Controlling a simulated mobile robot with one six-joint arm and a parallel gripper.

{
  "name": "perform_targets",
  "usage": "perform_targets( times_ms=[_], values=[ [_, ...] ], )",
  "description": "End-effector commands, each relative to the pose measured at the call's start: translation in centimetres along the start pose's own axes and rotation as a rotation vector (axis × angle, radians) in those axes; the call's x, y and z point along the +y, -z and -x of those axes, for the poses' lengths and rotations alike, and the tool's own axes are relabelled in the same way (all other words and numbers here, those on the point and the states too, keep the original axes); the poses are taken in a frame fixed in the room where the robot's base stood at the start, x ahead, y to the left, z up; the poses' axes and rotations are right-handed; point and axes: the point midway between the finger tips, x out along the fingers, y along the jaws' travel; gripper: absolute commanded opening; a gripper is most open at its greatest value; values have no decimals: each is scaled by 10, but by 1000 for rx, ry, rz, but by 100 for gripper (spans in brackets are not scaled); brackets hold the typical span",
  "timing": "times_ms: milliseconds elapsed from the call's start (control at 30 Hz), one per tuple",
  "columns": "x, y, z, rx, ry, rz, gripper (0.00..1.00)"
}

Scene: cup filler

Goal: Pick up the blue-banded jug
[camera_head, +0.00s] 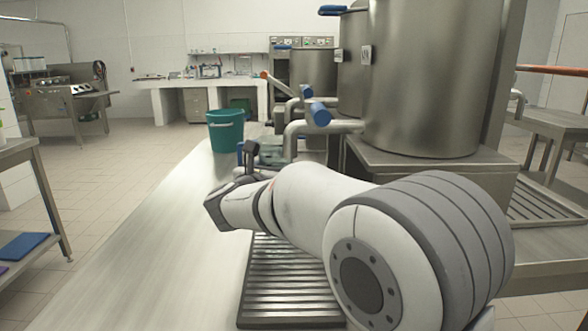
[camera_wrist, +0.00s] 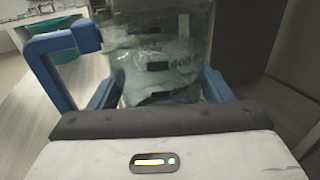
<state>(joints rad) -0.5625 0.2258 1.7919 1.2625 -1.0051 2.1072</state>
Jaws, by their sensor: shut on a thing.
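A clear jug (camera_wrist: 158,60) with dark measuring marks, one reading 400, fills the middle of the wrist view. My gripper (camera_wrist: 160,88) is shut on it, with a blue finger on either side of its body. A blue handle-like piece (camera_wrist: 52,43) stands out at the left; I cannot tell whether it belongs to the jug. In the head view, the clear jug (camera_head: 272,150) shows just beyond my wrist, and my arm hides its lower part. I cannot make out the band, or whether the jug's base touches anything.
A ribbed drip grate (camera_head: 290,285) lies on the steel counter (camera_head: 150,250) below my arm. Large steel tanks (camera_head: 425,80) with blue-ended spouts (camera_head: 318,115) stand close on the right. A teal bucket (camera_head: 226,130) is farther back. The counter's left side is clear.

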Motion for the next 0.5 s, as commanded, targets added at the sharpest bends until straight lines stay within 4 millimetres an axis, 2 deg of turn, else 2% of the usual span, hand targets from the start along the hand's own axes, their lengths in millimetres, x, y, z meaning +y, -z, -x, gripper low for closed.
perform_targets(
  times_ms=[33,300,500],
  values=[
    [15,-3,6,-1,-5,-1,29],
    [87,-3,35,-2,-5,-1,29],
    [120,-3,48,-3,-2,-2,29]
  ],
)
